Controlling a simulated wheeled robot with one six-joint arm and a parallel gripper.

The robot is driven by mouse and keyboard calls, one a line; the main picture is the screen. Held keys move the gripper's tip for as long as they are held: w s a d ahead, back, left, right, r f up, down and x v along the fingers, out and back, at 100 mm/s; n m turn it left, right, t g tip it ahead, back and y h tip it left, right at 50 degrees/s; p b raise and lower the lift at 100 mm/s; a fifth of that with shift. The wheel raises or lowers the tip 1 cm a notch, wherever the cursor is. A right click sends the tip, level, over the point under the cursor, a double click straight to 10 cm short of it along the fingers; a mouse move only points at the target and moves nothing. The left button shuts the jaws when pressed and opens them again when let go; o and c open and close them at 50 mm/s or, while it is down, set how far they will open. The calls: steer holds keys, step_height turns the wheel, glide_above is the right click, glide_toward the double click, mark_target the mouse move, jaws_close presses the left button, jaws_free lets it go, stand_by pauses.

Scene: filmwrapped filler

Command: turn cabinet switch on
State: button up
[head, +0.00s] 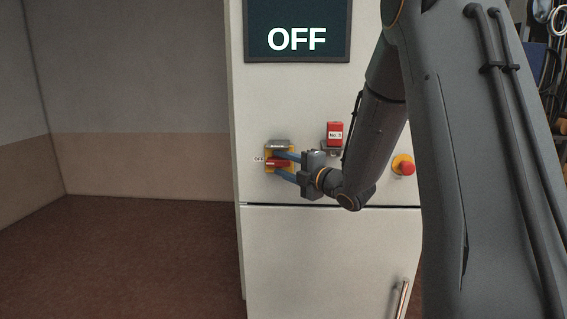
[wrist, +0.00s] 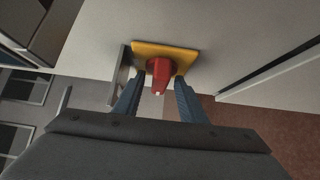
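The white cabinet (head: 330,255) stands in front of me, and the display (head: 297,30) at its top reads OFF. A red switch handle (head: 276,163) sits on a yellow plate (head: 269,153) on the cabinet front, with a small label on its left. In the head view the handle lies roughly level. My gripper (head: 283,165) is at the switch, its blue fingers above and below the handle. In the wrist view the fingers (wrist: 158,90) stand apart on both sides of the red handle (wrist: 159,72), with visible gaps. The yellow plate (wrist: 182,54) shows behind it.
A red block labelled No.3 (head: 335,134) sits on the cabinet, right of the switch. A red round button on a yellow base (head: 403,164) is further right. A grey bracket (wrist: 121,76) stands beside the plate. Open floor (head: 150,255) lies to the left.

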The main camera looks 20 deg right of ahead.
steer(key=shift+w, duration=0.1)
steer(key=shift+c, duration=0.3)
jaws_close()
